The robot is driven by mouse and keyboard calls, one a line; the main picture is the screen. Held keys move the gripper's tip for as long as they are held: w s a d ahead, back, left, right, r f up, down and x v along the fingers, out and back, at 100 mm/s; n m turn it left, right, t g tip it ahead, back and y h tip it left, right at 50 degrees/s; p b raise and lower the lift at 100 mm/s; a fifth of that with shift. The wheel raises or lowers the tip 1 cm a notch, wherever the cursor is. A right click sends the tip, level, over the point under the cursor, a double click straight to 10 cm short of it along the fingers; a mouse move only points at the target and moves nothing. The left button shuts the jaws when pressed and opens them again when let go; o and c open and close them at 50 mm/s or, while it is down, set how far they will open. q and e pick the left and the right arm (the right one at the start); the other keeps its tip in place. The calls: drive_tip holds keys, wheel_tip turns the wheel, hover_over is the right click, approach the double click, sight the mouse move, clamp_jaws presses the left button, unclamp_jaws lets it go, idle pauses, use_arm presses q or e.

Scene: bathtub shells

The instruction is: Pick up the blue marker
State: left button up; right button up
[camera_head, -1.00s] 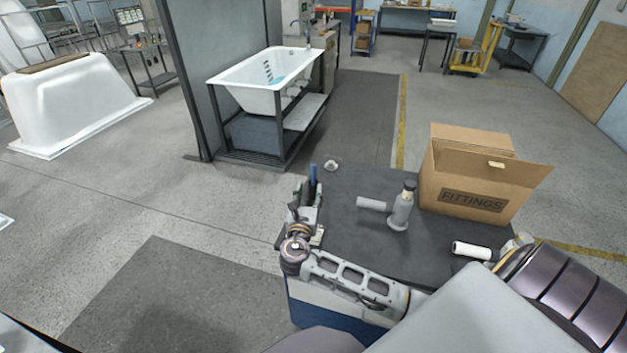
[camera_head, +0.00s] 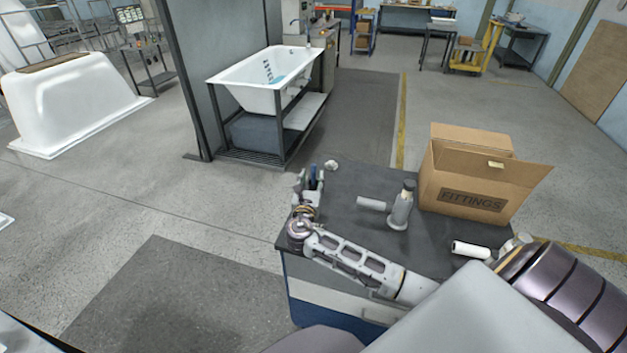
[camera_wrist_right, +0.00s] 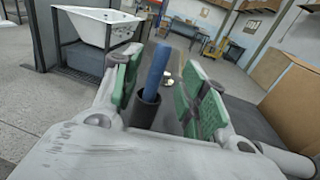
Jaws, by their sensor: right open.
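The blue marker stands upright, its blue body (camera_wrist_right: 156,72) rising from a dark lower part (camera_wrist_right: 146,110) in the right wrist view. My right gripper (camera_wrist_right: 168,90) is open, with one green-padded finger on either side of the marker. The marker sits nearer the left finger in that view, and I cannot tell whether it touches. In the head view my right gripper (camera_head: 309,184) is at the left edge of the dark worktop, and the marker (camera_head: 312,177) shows small between its fingers. My left gripper is not in view.
A bathtub on a frame (camera_head: 262,98) stands beyond, apart from the worktop.

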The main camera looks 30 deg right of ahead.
sight(313, 173)
drive_tip(key=shift+x, duration=2.5)
drive_tip(key=shift+f, duration=0.1)
clamp_jaws()
